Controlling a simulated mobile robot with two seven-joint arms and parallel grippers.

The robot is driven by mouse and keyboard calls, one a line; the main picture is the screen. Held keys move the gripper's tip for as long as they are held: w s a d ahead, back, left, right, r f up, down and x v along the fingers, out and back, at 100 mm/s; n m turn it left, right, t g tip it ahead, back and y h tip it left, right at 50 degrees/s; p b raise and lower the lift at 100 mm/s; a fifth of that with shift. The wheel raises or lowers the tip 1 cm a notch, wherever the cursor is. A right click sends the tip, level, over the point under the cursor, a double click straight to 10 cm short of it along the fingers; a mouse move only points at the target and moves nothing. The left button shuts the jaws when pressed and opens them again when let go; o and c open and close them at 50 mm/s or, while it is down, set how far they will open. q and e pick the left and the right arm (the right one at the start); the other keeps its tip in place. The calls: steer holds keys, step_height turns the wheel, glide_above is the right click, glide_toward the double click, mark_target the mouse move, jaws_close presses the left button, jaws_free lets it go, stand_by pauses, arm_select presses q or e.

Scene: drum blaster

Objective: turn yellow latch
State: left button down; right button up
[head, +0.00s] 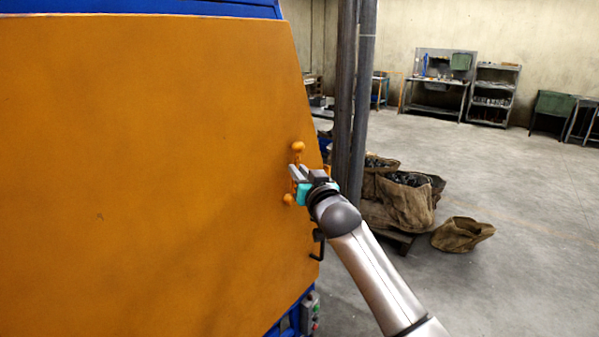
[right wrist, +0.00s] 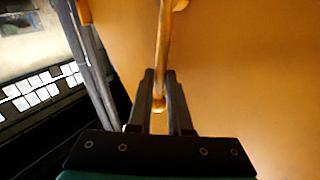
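The yellow latch (head: 298,147) is a thin bar with round knobs on the right part of the large orange door panel (head: 150,170). One knob shows above my right gripper (head: 303,172) and one below it at the left. The gripper hides the latch's middle. In the right wrist view the latch bar (right wrist: 163,50) runs down between the two dark fingers of the right gripper (right wrist: 160,90). The fingers are close together, one on each side of the bar, and look shut on it. My left gripper is not in view.
Dark vertical posts (head: 352,110) stand just right of the panel. A black handle (head: 318,246) is below the latch. Brown sacks (head: 405,203) lie behind my right arm. Workbenches (head: 437,85) stand by the far wall, with open floor before them.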

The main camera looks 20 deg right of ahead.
jaws_close()
stand_by(1.0)
